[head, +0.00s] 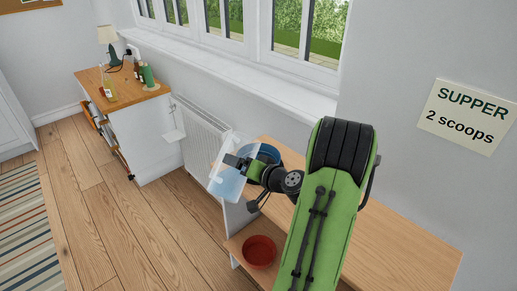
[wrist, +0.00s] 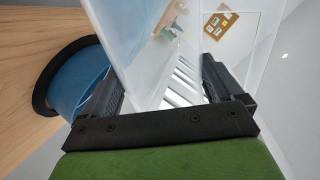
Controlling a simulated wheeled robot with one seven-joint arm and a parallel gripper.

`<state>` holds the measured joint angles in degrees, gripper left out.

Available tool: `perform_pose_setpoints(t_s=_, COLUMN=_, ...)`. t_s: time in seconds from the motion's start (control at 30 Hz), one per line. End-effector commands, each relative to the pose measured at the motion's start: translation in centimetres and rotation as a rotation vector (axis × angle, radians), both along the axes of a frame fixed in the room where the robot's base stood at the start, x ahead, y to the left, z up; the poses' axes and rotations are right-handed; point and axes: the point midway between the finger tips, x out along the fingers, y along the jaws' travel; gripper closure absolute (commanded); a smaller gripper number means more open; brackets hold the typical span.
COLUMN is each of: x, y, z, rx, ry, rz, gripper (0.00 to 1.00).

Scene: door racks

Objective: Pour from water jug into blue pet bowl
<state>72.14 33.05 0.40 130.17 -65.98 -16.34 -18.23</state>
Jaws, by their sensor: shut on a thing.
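The water jug (head: 226,184) is clear with pale blue water in it. My gripper (head: 243,166) is shut on it and holds it at the left end of the wooden table, in the head view. The jug looks tilted there. It also fills the middle of the wrist view (wrist: 150,45), between my fingers (wrist: 160,85). The blue pet bowl (head: 268,153) stands on the tabletop behind my gripper, partly hidden by it. In the wrist view the blue bowl (wrist: 82,78), with a dark rim, is left of the jug. I see no stream of water.
A red bowl (head: 259,251) sits on the shelf below the tabletop (head: 405,255). A radiator (head: 203,128) is behind the jug. A white cabinet (head: 158,140) with open drawers and bottles on top stands at left. A wall sign (head: 467,115) reads "SUPPER 2 scoops".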

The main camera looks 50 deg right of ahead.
Motion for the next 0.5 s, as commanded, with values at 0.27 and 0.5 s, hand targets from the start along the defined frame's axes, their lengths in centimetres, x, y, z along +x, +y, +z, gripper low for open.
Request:
perform_pose_setpoints(t_s=0.27, x=0.05, y=0.07, z=-0.22, rx=0.093, ry=0.013, rz=0.002, gripper=0.56)
perform_pose_setpoints(t_s=0.5, x=0.06, y=0.03, z=-0.39, rx=0.118, ry=0.018, rz=0.001, gripper=0.56)
